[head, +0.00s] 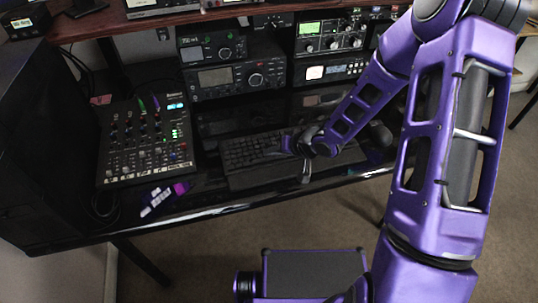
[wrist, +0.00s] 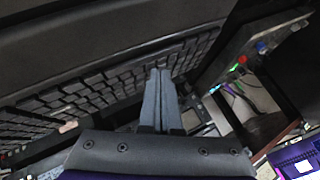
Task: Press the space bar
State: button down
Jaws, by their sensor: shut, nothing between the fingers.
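The black keyboard (head: 252,150) lies on the dark desk in the head view, with a dark strip along its front. My gripper (head: 305,178) is over the keyboard's right part, pointing down near its front edge. In the wrist view my two grey fingers (wrist: 160,78) are together with nothing between them. Rows of dark keys (wrist: 100,88) run beside and behind the fingertips there. I cannot tell whether the fingertips touch a key. The space bar cannot be picked out in either view; my gripper and arm hide part of the keyboard.
A mixer (head: 146,140) with lit buttons stands left of the keyboard. A purple item with white labels (head: 165,198) lies in front of it. Radio units (head: 240,80) are stacked behind the keyboard. The desk's front edge (head: 230,208) is close to my gripper.

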dwell(0.3)
notch_tip(320, 180, up, 5)
jog(key=p, duration=0.5)
jog(key=shift+w, duration=0.1)
dwell(0.7)
